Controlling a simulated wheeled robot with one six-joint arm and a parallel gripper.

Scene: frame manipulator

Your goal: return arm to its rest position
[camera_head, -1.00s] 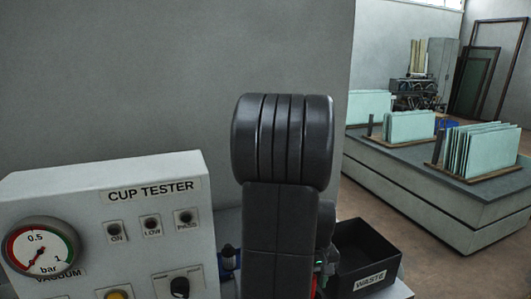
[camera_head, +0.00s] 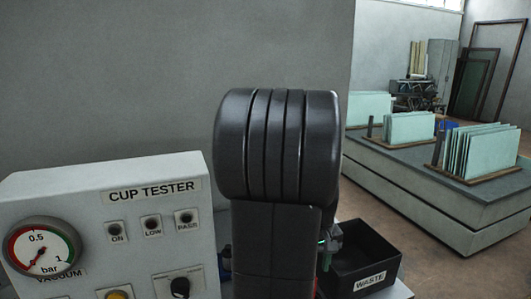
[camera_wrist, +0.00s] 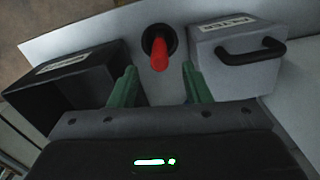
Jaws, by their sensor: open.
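My arm stands upright in the middle of the head view and hides part of the bench behind it. In the wrist view my gripper (camera_wrist: 158,88) has its two green fingers spread apart with nothing between them. Beyond the fingertips a red peg-like part (camera_wrist: 159,52) rises from a dark round socket on the pale bench top. I cannot tell its exact distance from the fingers.
The CUP TESTER box (camera_head: 110,225) with its gauge stands at left. The black WASTE bin (camera_head: 365,262) is right of my arm. A grey box with a black handle (camera_wrist: 235,52) is right of the gripper. A bench with glass panes (camera_head: 440,190) stands behind at right.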

